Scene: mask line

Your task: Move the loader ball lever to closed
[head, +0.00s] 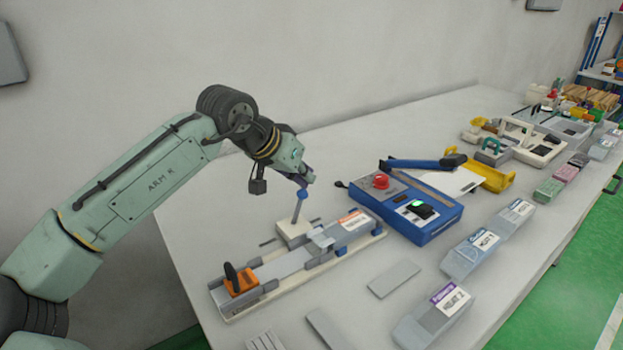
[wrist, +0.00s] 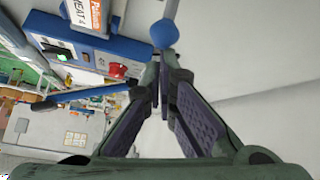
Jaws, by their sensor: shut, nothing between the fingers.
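The loader ball lever is a grey rod with a blue ball (head: 302,194) on top. It rises, leaning slightly right, from a pale block at the back of the long loader fixture (head: 285,272). In the wrist view the blue ball (wrist: 164,33) is just beyond my fingertips, with the rod running up from it. My gripper (head: 303,182) is shut and empty right at the ball; it also shows in the wrist view (wrist: 163,84). I cannot tell whether the fingers touch the ball. The rod's base is out of the wrist view.
An orange block with a black handle (head: 240,279) sits at the fixture's near left end. A blue machine (head: 415,213) with a red button and long blue arm stands to the right. Labelled boxes (head: 443,307) line the table's front edge. Two flat grey plates lie between.

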